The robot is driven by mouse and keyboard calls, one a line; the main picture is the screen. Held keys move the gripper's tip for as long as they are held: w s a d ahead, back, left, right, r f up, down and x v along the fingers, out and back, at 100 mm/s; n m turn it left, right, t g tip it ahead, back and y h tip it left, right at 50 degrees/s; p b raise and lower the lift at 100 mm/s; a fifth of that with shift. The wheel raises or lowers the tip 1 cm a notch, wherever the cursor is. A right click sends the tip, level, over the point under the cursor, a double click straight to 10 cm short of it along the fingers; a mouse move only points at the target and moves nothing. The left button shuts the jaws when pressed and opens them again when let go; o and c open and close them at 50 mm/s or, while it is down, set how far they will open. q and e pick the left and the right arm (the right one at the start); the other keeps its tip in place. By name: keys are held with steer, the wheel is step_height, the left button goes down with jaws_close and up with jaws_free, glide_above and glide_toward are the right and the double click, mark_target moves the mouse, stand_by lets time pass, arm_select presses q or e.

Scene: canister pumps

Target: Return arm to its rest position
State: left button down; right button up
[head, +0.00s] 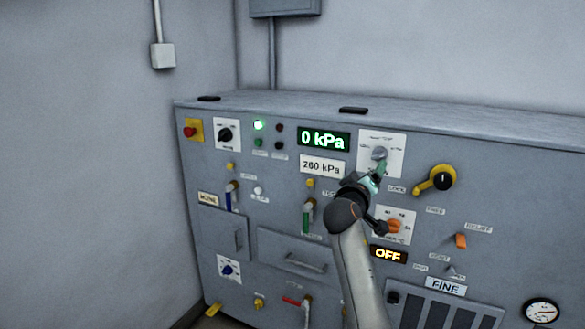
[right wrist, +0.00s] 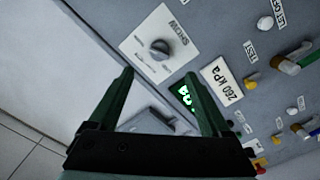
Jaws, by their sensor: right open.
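My right arm reaches up from the bottom of the head view, with its gripper (head: 377,174) in front of the control panel (head: 270,215). In the right wrist view the gripper (right wrist: 159,76) is open, its two green fingers apart with nothing between them. A grey round knob (head: 379,153) on a white plate lies just beyond the fingertips. The knob also shows in the right wrist view (right wrist: 160,50), apart from the fingers. My left gripper is not in view.
The display (head: 324,139) reads 0 kPa above a 260 kPa label (head: 322,167). Levers (head: 308,216) and drawer handles (head: 305,262) stick out from the panel's front.

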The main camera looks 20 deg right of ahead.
steer(key=s+a+f+n+t+y+p, duration=0.15)
steer(key=s+a+f+y+p, duration=0.35)
steer(key=f, duration=0.6)
steer(key=s+a+f+n+g+y+p, duration=0.1)
steer(key=s+a+f+n+y, duration=0.15)
steer(key=a+f, duration=0.7)
steer(key=s+a+f+g+y+p, duration=0.1)
steer(key=s+a+f, duration=0.3)
steer(key=s, duration=0.5)
steer(key=s+a+f+g+y+p, duration=0.1)
steer(key=s+a+f+y, duration=0.3)
steer(key=s, duration=0.5)
steer(key=s+a+f+m+g+y+p, duration=0.1)
steer(key=s+a+f+y+p, duration=0.2)
steer(key=s+f, duration=0.3)
steer(key=s+a, duration=0.1)
steer(key=s, duration=0.2)
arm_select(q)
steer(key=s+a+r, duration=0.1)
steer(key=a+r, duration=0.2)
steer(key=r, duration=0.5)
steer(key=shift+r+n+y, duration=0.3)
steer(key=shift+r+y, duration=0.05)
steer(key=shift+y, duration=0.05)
arm_select(e)
steer(key=shift+s+a+f, duration=0.15)
steer(key=shift+s+f, duration=0.05)
steer(key=shift+s, duration=0.15)
steer(key=shift+c, duration=0.2)
